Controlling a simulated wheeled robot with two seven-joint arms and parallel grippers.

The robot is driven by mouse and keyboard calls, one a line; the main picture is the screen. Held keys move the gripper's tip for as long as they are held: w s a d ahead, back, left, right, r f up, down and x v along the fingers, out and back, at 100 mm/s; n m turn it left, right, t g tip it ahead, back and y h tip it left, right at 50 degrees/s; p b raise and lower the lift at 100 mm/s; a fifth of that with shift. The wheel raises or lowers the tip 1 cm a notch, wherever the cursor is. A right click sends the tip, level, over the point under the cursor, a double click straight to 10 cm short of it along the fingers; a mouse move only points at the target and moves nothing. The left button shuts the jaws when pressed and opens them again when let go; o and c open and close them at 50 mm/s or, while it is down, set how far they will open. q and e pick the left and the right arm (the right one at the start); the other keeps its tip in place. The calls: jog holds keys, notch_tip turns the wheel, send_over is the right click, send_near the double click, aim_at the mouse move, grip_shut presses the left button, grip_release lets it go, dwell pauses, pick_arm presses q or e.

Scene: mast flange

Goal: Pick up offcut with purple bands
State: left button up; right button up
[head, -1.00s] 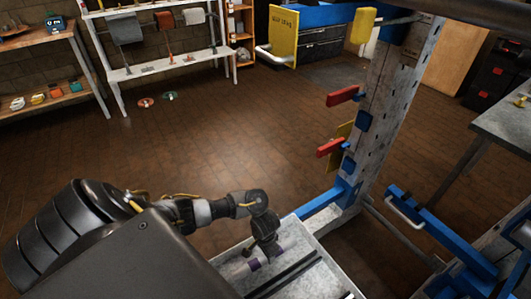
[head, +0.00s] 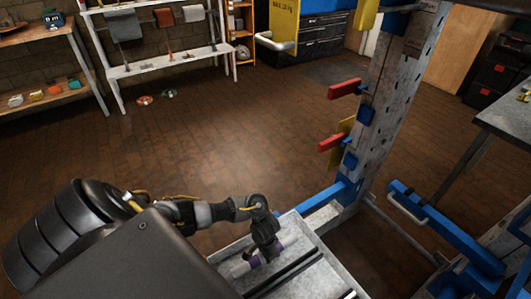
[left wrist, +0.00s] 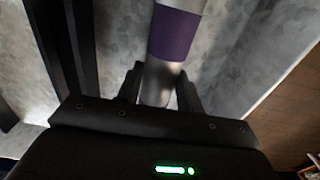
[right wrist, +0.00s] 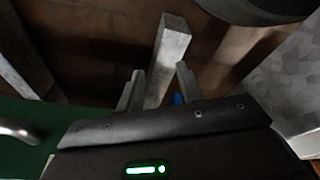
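The offcut (head: 241,269) is a silver tube with purple bands, lying in a grey metal tray (head: 325,266) at the bottom of the head view. My left gripper (head: 264,257) points down over its middle, with purple showing on both sides. In the left wrist view, the offcut (left wrist: 160,78) lies between the two fingers of my left gripper (left wrist: 160,90), with a purple band just beyond them. The fingers look spread about as wide as the right ones. My right gripper (right wrist: 160,82) is open and empty, seen only in the right wrist view.
A perforated grey mast (head: 390,120) with red and yellow handles stands right of the tray. Blue beams (head: 450,230) lie at its foot. Dark rails (head: 285,275) run along the tray beside the offcut. The floor beyond is mostly clear.

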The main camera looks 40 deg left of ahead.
pick_arm(q)
jog(key=c, duration=0.6)
jog(key=shift+r, duration=0.15)
